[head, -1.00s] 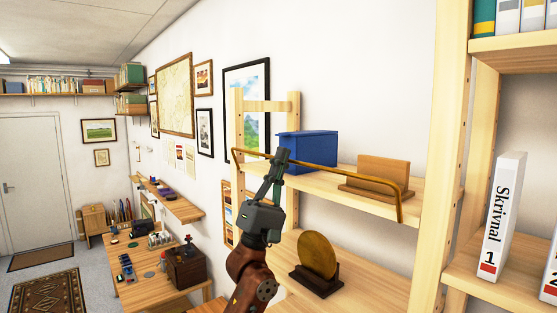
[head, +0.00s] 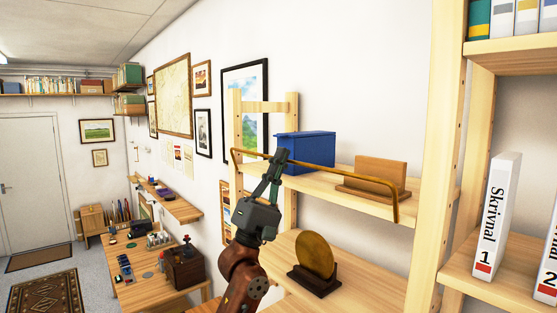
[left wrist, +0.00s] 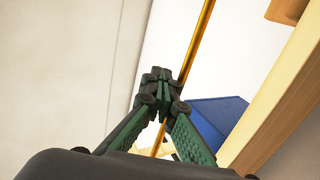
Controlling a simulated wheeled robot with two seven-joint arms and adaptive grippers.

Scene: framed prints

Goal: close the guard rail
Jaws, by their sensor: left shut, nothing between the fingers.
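The guard rail (head: 345,175) is a thin brass-coloured bar with bent ends. It runs along the front of the upper wooden shelf, above the board. My left gripper (head: 279,156) is shut and empty, with its fingertips at the rail's left part, in front of the blue box. In the left wrist view, the rail (left wrist: 201,38) passes close beside and behind the closed fingertips (left wrist: 160,75). I cannot tell whether they touch it. My right gripper is not in view.
The upper shelf (head: 325,196) holds a blue box (head: 309,151) and a wooden holder (head: 378,178). A round brown disc on a dark stand (head: 314,258) sits on the shelf below. A wooden upright (head: 441,160) and white binders (head: 497,215) are at the right.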

